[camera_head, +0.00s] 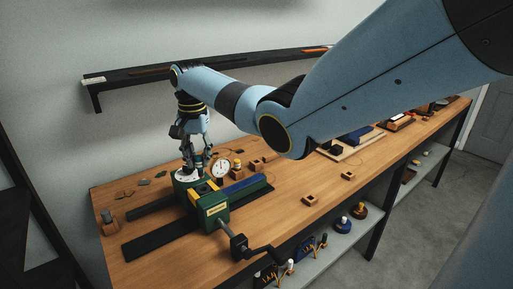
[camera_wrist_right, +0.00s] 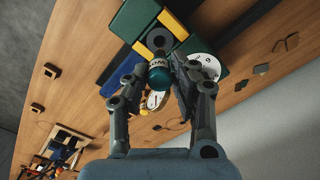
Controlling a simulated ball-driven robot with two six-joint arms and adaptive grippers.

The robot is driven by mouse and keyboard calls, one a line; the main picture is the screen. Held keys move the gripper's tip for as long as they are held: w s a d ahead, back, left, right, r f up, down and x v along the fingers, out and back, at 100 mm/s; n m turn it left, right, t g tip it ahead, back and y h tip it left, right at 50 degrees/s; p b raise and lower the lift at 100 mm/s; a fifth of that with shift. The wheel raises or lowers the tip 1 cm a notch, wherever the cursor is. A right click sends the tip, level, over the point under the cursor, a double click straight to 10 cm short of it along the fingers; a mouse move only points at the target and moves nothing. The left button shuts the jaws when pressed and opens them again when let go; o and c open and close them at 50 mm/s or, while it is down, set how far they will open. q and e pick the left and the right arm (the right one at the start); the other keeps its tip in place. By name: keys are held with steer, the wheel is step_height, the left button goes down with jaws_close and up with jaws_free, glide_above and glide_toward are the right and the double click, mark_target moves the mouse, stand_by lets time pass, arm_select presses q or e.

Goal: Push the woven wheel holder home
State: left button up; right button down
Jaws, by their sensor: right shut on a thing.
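The woven wheel holder (camera_wrist_right: 158,73) is a teal, rounded piece with a white label band whose lettering is partly readable. My right gripper (camera_wrist_right: 157,80) has its fingers on both sides of it. In the head view the right gripper (camera_head: 198,160) points down over the green stamping press (camera_head: 212,208). In the wrist view the holder lies just in front of a dark round part with a hole (camera_wrist_right: 160,39) on the press (camera_wrist_right: 134,19), between yellow strips. Whether the holder touches that part or is seated in it, I cannot tell. My left gripper is not in view.
A dial gauge (camera_head: 221,169) stands close beside the gripper. A white marked disc (camera_head: 187,175) lies on the press, with a blue bar (camera_head: 246,186) to the right. A crank handle (camera_head: 250,247) sticks out in front. Small wooden blocks (camera_head: 310,199) lie rightward; bare wood surrounds them.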

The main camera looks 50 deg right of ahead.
mark_target(201, 177)
steer(key=shift+d, duration=0.1)
steer(key=shift+p, duration=0.3)
steer(key=shift+f+b, duration=0.65)
steer(key=shift+f, duration=0.9)
steer(key=shift+w, duration=0.1)
steer(key=shift+p, duration=0.4)
steer(key=shift+f, duration=0.2)
steer(key=shift+f+b, duration=1)
steer(key=shift+f, duration=0.75)
